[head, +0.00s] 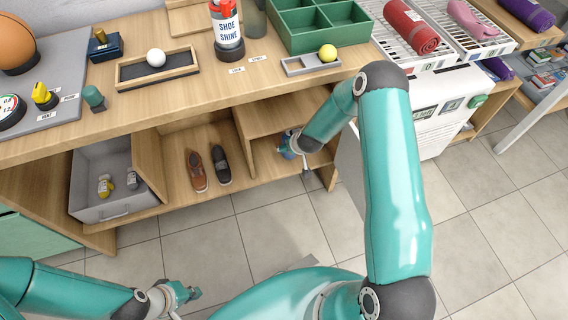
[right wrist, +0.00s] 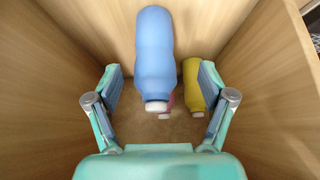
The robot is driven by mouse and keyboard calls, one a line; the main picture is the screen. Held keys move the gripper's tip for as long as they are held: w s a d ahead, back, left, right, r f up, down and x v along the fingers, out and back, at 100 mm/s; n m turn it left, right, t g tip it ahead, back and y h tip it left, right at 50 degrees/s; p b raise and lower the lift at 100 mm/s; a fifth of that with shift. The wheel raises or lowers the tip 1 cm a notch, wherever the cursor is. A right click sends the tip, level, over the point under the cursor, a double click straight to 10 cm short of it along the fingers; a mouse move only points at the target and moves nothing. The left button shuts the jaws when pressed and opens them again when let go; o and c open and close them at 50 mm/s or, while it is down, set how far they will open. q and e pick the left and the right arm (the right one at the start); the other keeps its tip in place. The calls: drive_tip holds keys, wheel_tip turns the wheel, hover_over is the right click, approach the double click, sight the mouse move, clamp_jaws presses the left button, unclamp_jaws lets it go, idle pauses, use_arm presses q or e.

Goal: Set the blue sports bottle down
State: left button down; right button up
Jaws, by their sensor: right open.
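The blue sports bottle (right wrist: 154,50) stands out in the right wrist view, its white cap toward the bottom of the picture. It is inside a wooden compartment. My right gripper (right wrist: 160,85) is open, with one finger on each side of the bottle and a visible gap on both sides. In the head view my right gripper (head: 293,141) reaches into the lower right compartment, where a bit of blue (head: 288,154) shows beside it; most of the bottle is hidden there. My left gripper (head: 183,293) is low at the left, away from the shelf, its jaws too small to judge.
A yellow bottle (right wrist: 193,85) and a partly hidden pink bottle (right wrist: 166,98) are close to the blue one. Compartment walls are near both fingers. Brown and black shoes (head: 196,171) and a grey bin (head: 90,203) are in the compartments to the left.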

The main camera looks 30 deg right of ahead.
drive_tip(key=s+a+g+y, duration=0.5)
drive_tip(key=s+a, duration=1.7)
drive_tip(key=s, duration=0.3)
drive_tip(key=shift+s+a+r+n+g, duration=0.2)
drive_tip(key=shift+s+a+n+g, duration=0.05)
drive_tip(key=shift+a+n+g, duration=0.05)
